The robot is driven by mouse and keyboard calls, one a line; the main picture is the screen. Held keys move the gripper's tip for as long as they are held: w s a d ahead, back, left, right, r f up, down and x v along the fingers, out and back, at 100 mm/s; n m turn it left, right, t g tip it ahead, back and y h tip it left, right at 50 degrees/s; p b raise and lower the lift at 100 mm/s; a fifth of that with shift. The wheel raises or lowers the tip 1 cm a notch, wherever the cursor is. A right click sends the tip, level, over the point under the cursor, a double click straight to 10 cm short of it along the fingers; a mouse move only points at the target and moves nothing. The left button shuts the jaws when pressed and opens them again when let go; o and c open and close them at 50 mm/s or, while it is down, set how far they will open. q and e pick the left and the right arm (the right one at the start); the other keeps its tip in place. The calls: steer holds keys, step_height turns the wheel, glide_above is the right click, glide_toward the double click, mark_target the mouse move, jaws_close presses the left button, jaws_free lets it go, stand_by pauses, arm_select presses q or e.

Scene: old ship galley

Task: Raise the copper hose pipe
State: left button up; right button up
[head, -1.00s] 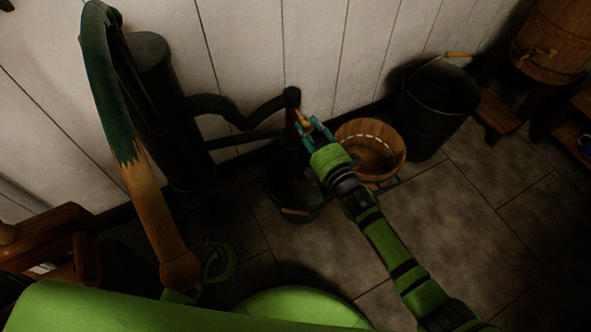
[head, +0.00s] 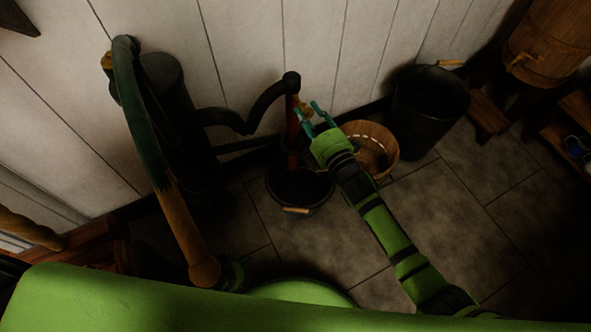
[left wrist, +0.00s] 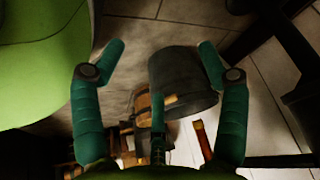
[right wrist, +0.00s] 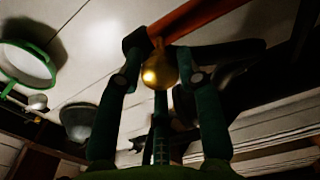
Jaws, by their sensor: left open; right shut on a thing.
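The copper hose pipe (head: 292,128) is a reddish tube hanging from the end of a black curved spout in the head view. It crosses the top of the right wrist view (right wrist: 205,14). A brass knob (right wrist: 159,70) sits beside it. My right gripper (head: 315,112) is shut on this knob, its fingers around it in the right wrist view. A black bucket (head: 300,187) stands on the floor below the pipe. My left gripper (left wrist: 162,58) is open and empty in its wrist view, with a dark bucket beyond its fingers. It is mostly hidden in the head view.
A long handle (head: 182,215), green above and brown below, arches beside the black pump body (head: 185,125) at the left. A wooden tub (head: 380,132) and a large black bucket (head: 437,105) stand by the wall. Bare floor (head: 430,215) lies at the right.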

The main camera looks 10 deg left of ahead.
mark_target(310, 111)
step_height(310, 111, up, 3)
steer(key=shift+w+p, duration=0.1)
steer(key=shift+p, duration=0.7)
step_height(310, 111, up, 5)
steer(key=p, duration=0.5)
steer(key=shift+r, duration=0.15)
step_height(310, 111, up, 2)
steer(key=shift+r+p, duration=0.25)
steer(key=shift+p, duration=0.95)
arm_select(q)
steer(key=s+a+r+g, duration=0.1)
steer(key=s+r+g, duration=0.1)
steer(key=s, duration=0.7)
steer(key=s+a+r+g, duration=0.1)
steer(key=s, duration=0.7)
steer(key=shift+s+r+g+y, duration=0.3)
steer(key=shift+s+r+g, duration=0.05)
steer(key=shift+s+g, duration=0.05)
arm_select(e)
steer(key=o, duration=1.3)
steer(key=shift+c, duration=0.2)
steer(key=shift+f, duration=0.1)
arm_select(q)
steer(key=shift+r, duration=0.1)
